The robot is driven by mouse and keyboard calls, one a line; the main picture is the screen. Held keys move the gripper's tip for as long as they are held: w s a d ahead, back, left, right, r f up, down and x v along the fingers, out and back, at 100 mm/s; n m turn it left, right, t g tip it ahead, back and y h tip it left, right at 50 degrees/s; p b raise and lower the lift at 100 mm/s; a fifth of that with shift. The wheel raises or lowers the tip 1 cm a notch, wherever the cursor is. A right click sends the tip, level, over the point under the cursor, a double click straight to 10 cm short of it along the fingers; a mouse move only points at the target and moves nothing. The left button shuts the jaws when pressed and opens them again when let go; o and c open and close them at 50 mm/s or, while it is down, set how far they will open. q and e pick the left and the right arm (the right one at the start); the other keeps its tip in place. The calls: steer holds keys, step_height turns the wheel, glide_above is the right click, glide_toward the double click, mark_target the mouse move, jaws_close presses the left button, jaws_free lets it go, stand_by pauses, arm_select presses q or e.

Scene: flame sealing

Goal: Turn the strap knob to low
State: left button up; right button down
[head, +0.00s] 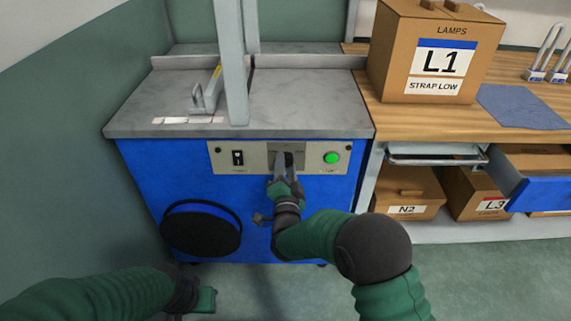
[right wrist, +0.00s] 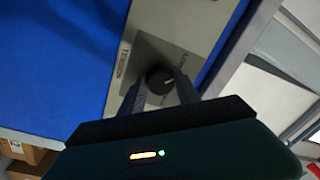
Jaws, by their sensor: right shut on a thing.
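The strap knob (right wrist: 160,80) is a round black dial with a pale pointer line. It sits on a grey plate of the strapping machine's control panel (head: 225,160). My right gripper (head: 288,162) is at the panel, shut on the knob, with one finger on each side of it. It also shows in the right wrist view (right wrist: 158,88). The fingers hide most of the knob in the head view, and the lettering beside it is too blurred to read fully. My left gripper (head: 205,299) hangs low at the left, away from the machine; its jaw state is unclear.
A box (head: 432,55) labelled L1, STRAP LOW stands on the wooden bench (head: 430,122). A blue drawer (head: 545,192) sticks out at the right. Boxes N2 (head: 407,193) and L3 (head: 476,193) sit below.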

steer(key=shift+s+f+n+p, duration=0.1)
steer(key=shift+f+n+p, duration=0.1)
steer(key=shift+n, duration=0.45)
steer(key=shift+f+n+p, duration=0.15)
steer(key=shift+n, duration=0.5)
steer(key=shift+f, duration=0.1)
steer(key=c, duration=1.1)
jaws_free()
steer(key=shift+o, duration=1.1)
steer(key=shift+r, duration=0.2)
steer(key=s+f+p, duration=0.1)
steer(key=s+p, duration=0.2)
steer(key=s, duration=1.3)
steer(key=shift+s+d, duration=0.25)
steer(key=shift+s, duration=0.1)
